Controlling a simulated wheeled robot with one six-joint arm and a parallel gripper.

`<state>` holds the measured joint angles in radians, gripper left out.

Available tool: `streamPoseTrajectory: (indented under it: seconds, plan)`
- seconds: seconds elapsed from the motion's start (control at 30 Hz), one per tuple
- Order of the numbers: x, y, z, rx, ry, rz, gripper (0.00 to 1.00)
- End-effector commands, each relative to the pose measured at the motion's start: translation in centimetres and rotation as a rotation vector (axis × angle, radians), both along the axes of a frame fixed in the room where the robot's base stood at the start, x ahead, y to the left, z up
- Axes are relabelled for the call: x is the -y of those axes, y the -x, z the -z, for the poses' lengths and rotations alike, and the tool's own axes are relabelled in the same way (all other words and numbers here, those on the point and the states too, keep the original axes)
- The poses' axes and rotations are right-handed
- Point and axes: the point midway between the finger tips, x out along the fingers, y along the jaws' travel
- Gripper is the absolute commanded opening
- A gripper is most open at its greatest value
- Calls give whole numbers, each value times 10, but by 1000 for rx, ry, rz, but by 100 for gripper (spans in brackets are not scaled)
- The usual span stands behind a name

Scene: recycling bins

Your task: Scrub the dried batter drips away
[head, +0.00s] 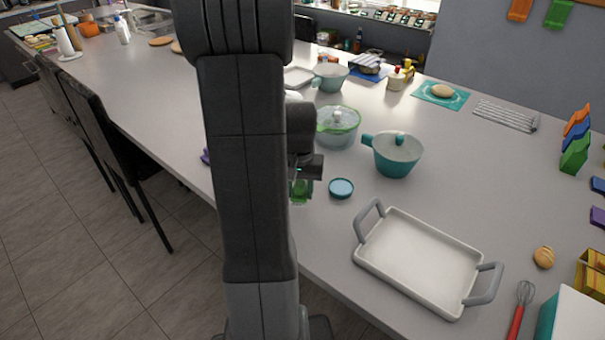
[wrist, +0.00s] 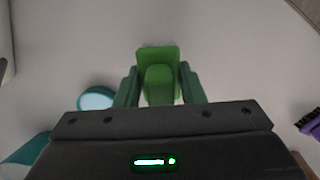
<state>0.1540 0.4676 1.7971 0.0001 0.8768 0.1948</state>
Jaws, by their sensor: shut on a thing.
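My gripper (wrist: 160,88) is shut on a green brush-like tool (wrist: 158,62), with one finger on each side of its handle. The tool's wide end points away from the wrist, over the pale countertop. In the head view my gripper (head: 301,178) is partly hidden by my arm, and the green tool (head: 299,192) shows low near the counter's front edge. I cannot tell whether it touches the counter. No batter drips can be made out clearly.
A teal round lid (head: 341,188) lies just right of the gripper. A teal pot (head: 397,154) and a white tray (head: 420,262) with grey handles stand farther right. A purple brush (wrist: 309,121) lies at the wrist view's right edge. Chairs (head: 118,150) line the counter's left side.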

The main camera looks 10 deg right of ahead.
Motion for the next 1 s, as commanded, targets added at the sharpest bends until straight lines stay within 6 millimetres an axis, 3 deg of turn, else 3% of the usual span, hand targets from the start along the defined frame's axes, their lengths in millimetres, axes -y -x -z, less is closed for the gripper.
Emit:
streamPoseTrajectory:
  seconds: [0.4, 1.0]
  plan:
    - [0, -1, -41, 1, 0, -3, 14]
    - [0, -1, -43, 0, 0, -3, 14]
